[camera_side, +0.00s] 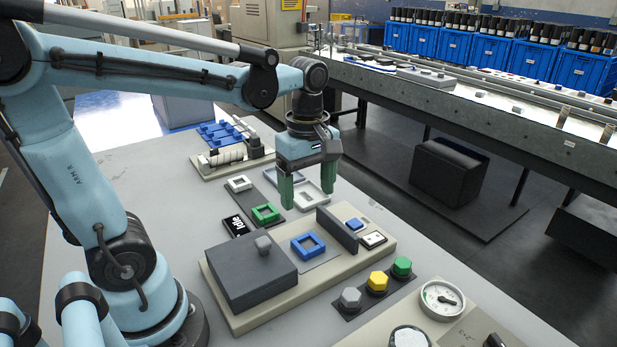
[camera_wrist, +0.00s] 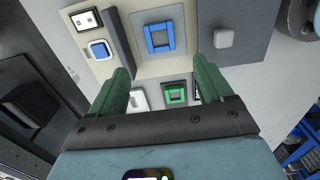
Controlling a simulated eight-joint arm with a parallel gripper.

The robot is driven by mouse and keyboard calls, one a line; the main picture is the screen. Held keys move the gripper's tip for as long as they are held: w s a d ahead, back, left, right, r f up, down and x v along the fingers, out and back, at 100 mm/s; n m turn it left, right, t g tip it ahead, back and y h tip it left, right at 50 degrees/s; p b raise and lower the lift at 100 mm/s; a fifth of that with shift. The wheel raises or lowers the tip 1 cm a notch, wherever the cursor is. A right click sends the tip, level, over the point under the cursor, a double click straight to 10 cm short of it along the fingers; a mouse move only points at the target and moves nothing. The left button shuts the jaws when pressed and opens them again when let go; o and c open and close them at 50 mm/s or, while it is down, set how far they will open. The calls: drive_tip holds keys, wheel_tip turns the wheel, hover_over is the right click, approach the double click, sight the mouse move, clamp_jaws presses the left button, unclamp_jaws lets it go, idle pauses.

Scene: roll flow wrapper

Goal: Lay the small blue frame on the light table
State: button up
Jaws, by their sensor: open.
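The small blue frame (camera_side: 307,245) is a square ring. It lies flat on a pale square panel (camera_side: 325,256) on the beige base, between a dark box and an upright dark plate. It also shows near the top centre of the wrist view (camera_wrist: 165,38), with the panel around it (camera_wrist: 142,25). I cannot tell for certain whether this panel is the light table. My gripper (camera_side: 308,200) points down with its green fingers apart and nothing between them. It is above the table, behind the blue frame and apart from it. The fingers also show in the wrist view (camera_wrist: 164,76).
The dark box with a grey knob (camera_side: 250,275) and the upright plate (camera_side: 337,229) flank the panel. Coloured buttons (camera_side: 377,283) and a dial (camera_side: 441,299) stand at front right.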

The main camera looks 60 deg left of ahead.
drive_tip(key=m+t, duration=0.2)
drive_tip(key=m, duration=0.4)
drive_tip(key=s+d+f+m+t, duration=0.1)
drive_tip(key=m+t, duration=0.1)
drive_tip(key=m, duration=0.4)
drive_tip(key=d+m+t, duration=0.1)
drive_tip(key=m+t, duration=0.2)
drive_tip(key=m, duration=0.3)
drive_tip(key=shift+s+d+f, duration=0.15)
drive_tip(key=shift+s+d, duration=0.1)
drive_tip(key=shift+c, duration=0.2)
